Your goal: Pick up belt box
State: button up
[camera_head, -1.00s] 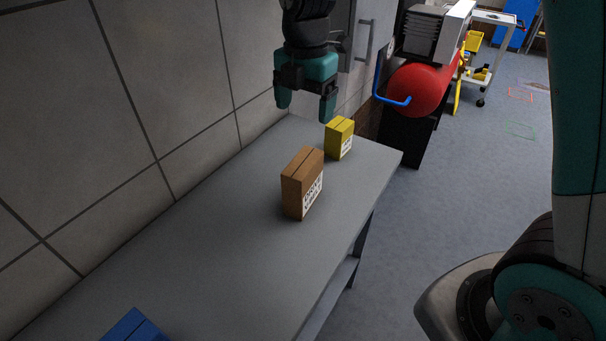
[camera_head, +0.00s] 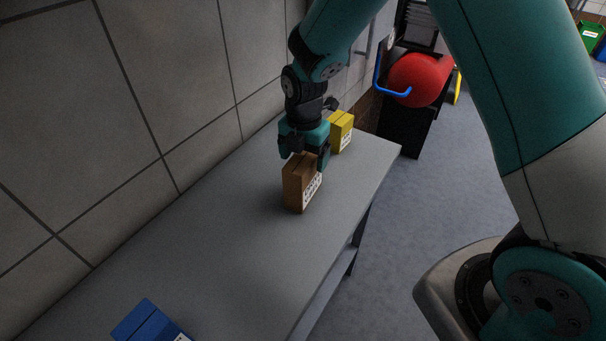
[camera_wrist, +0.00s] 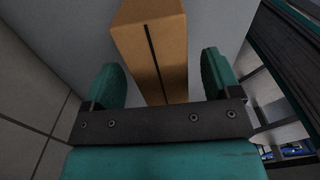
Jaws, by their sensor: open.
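A brown cardboard box (camera_head: 297,191) stands upright on the grey table, with a white printed label on its right face that is too small to read surely. My gripper (camera_head: 305,156) is above it, pointing down, at the height of the box's top. In the wrist view, the brown box (camera_wrist: 152,45) shows between the two teal fingers of my gripper (camera_wrist: 163,75), with a gap on each side. The jaws are open and hold nothing. The gripper hides part of the box's top in the head view.
A yellow box (camera_head: 341,131) stands behind, close to my gripper. A blue box (camera_head: 148,320) is at the table's near end. The grey table (camera_head: 220,240) is clear between. A tiled wall (camera_head: 120,90) runs along the left; a red tank (camera_head: 418,80) stands beyond.

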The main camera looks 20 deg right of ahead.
jog(key=shift+s+a+f+p, duration=0.1)
jog(key=shift+f+p, duration=0.3)
jog(key=shift+f, duration=1.45)
jog(key=c, duration=1.2)
jog(key=shift+r, duration=0.15)
